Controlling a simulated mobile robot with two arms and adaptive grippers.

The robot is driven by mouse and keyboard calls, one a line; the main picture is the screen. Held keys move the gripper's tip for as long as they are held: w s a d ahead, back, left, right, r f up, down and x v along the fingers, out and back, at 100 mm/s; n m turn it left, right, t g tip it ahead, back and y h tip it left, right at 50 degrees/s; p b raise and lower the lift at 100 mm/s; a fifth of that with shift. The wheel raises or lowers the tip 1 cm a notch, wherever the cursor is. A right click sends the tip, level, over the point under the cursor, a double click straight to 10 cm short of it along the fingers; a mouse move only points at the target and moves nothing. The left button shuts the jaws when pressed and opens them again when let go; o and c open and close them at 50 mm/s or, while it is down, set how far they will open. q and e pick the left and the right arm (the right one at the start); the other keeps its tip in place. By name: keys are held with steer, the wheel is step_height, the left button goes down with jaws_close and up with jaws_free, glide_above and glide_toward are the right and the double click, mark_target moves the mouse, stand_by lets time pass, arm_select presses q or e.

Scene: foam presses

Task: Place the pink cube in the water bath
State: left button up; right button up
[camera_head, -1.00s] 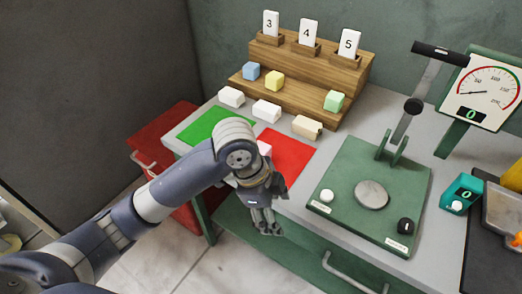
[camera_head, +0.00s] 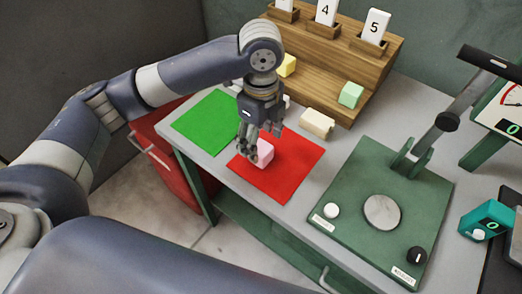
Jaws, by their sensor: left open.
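The pink cube (camera_head: 265,154) sits on the red mat (camera_head: 290,177), near the mat's left part. My left gripper (camera_head: 255,148) is open and points down at the cube from above. Its fingers overlap the cube's left side in the picture; I cannot tell whether they touch it. My right gripper is not in view. I cannot make out a water bath in the current view.
A green mat (camera_head: 205,122) lies left of the red one. A cream block (camera_head: 317,123) lies behind. A wooden stepped rack (camera_head: 330,83) holds a yellow cube (camera_head: 287,65) and a green cube (camera_head: 351,94). A green press (camera_head: 350,225) stands right, beside a teal timer (camera_head: 484,220).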

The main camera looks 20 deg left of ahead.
mark_target(261, 148)
arm_select(q)
steer(key=shift+w+f, duration=0.15)
steer(key=shift+f, duration=0.25)
step_height(261, 148, down, 4)
steer(key=shift+w+a+f+p, duration=0.15)
steer(key=shift+p, duration=0.15)
steer(key=shift+f, duration=0.35)
steer(key=shift+w+f, duration=0.1)
steer(key=c, duration=1)
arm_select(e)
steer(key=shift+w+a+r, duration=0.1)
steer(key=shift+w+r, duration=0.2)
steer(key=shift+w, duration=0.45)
